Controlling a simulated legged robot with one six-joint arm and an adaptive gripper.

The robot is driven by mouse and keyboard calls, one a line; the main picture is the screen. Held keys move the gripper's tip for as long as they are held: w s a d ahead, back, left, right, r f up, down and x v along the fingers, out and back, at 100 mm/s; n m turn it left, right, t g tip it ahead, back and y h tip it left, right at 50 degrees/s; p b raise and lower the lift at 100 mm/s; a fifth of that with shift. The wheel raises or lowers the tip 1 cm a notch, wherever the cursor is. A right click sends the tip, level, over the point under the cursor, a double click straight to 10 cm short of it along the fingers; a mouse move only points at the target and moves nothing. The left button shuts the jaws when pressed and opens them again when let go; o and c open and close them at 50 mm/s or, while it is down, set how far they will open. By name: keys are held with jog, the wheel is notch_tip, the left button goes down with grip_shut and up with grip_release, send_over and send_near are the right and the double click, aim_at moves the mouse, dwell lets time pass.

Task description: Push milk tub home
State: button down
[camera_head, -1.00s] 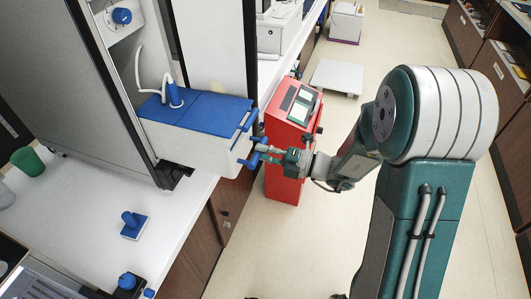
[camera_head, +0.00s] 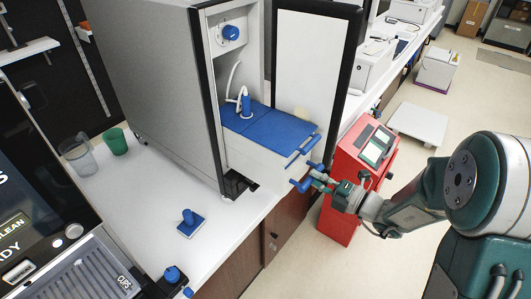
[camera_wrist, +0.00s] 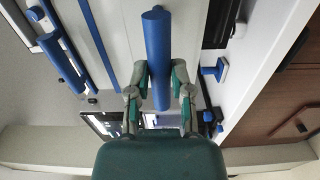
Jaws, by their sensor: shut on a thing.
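The milk tub (camera_head: 257,158) is a white box with a blue lid (camera_head: 262,124). It sticks partly out of the front of a tall grey cabinet; its rear is hidden inside. A white hose runs to a blue fitting (camera_head: 246,103) on the lid. My gripper (camera_head: 318,180) is at the tub's front, shut on the blue front handle (camera_head: 300,186). In the wrist view the blue handle bar (camera_wrist: 157,35) lies between both fingers of my gripper (camera_wrist: 159,83). A second blue bar (camera_head: 302,151) runs along the lid's front edge.
The grey cabinet (camera_head: 165,95) stands on a white counter (camera_head: 150,190), with its door (camera_head: 312,60) open behind the tub. A red unit (camera_head: 345,195) stands beyond my gripper.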

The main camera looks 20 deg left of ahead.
aim_at(297, 171)
jog(key=shift+f+x, duration=0.15)
jog(key=shift+x, duration=1.9)
jog(key=shift+f+x, duration=0.2)
jog(key=shift+x, duration=1.8)
jog(key=shift+c, duration=2.2)
grip_release()
jog(key=shift+s+a, duration=0.1)
jog(key=shift+s, duration=0.1)
jog(key=shift+a+r, duration=0.1)
